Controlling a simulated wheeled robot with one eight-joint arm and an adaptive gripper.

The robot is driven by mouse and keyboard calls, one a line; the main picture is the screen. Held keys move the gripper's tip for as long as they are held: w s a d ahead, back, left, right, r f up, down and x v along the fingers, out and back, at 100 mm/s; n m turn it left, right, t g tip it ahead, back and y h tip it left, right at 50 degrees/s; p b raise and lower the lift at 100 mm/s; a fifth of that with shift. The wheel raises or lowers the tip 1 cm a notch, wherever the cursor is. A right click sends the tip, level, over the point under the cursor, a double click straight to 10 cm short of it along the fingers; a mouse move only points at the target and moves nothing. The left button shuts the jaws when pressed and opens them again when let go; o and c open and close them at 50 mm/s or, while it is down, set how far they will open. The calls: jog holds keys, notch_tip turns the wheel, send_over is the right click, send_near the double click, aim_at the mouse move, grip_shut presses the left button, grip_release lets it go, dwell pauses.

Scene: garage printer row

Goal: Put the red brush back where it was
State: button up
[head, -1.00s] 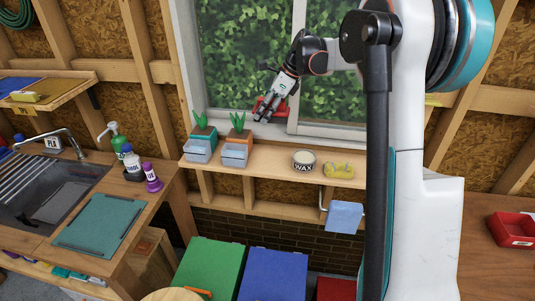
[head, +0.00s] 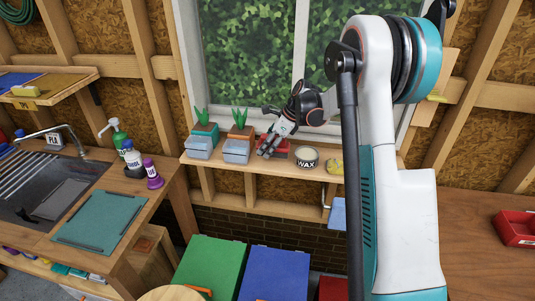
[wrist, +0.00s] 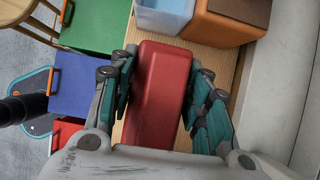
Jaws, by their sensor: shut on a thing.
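The red brush (wrist: 160,92) is a long red block with rounded edges, between the fingers of my gripper (wrist: 166,68) in the wrist view. The fingers are shut on its sides. In the head view my gripper (head: 267,148) is low over the window shelf (head: 228,170), between the right-hand planter and the wax tin. The brush (head: 281,146) shows only in part there, behind the fingers. Wood of the shelf shows under and beside it in the wrist view. I cannot tell whether the brush touches the shelf.
Two planters with pale blue bins (head: 236,150) stand left of my gripper. The wax tin (head: 306,157) is close on its right, with a yellow item (head: 336,166) beyond. The window (head: 270,60) is behind. A green box (head: 210,262) and a blue box (head: 273,273) stand below.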

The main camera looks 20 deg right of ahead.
jog(key=shift+f, duration=1.75)
jog(key=shift+f+b, duration=0.15)
jog(key=shift+b, duration=0.2)
jog(key=o, duration=1)
jog(key=p+v, duration=0.1)
jog(key=v, duration=1.1)
jog(key=shift+r+p, duration=0.2)
jog(key=shift+p, duration=0.2)
